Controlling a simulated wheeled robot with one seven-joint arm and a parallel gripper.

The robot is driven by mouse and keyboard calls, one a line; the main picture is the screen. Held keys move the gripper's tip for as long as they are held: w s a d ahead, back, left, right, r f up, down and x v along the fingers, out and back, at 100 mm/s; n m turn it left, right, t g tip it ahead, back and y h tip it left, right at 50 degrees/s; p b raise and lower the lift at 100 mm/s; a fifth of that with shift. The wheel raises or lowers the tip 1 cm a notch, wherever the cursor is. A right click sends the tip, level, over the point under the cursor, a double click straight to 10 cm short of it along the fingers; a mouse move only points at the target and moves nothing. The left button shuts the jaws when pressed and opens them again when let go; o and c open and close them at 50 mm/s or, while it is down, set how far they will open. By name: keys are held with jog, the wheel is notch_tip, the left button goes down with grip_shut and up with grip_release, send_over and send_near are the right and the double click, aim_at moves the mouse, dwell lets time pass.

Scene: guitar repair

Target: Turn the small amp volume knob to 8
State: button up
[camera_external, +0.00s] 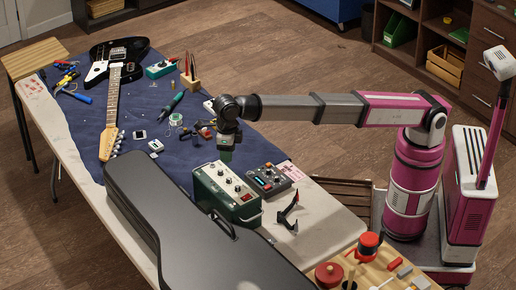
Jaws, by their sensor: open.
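The small amp (247,212) is a dark green box with a handle, standing near the middle of the table's near side. Its light top panel (216,176) carries several small dark and red knobs. I cannot tell which is the volume knob, or read any numbers or pointer settings. My gripper (226,157) points down just behind the amp's panel in the picture. It is open, but its fingers are small and dark here. No contact with a knob is visible, and I cannot judge the exact gap to the amp.
A dark pedal-like box (270,180) stands close right of the amp. A black stand (288,214) is in front of it. A large black guitar case (165,215) lies left of the amp. A guitar (115,90) and tools lie on the blue mat (150,110).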

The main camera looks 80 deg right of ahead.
aim_at(229, 179)
notch_tip(229, 179, down, 11)
jog(key=shift+r, duration=0.15)
dwell(0.4)
grip_shut()
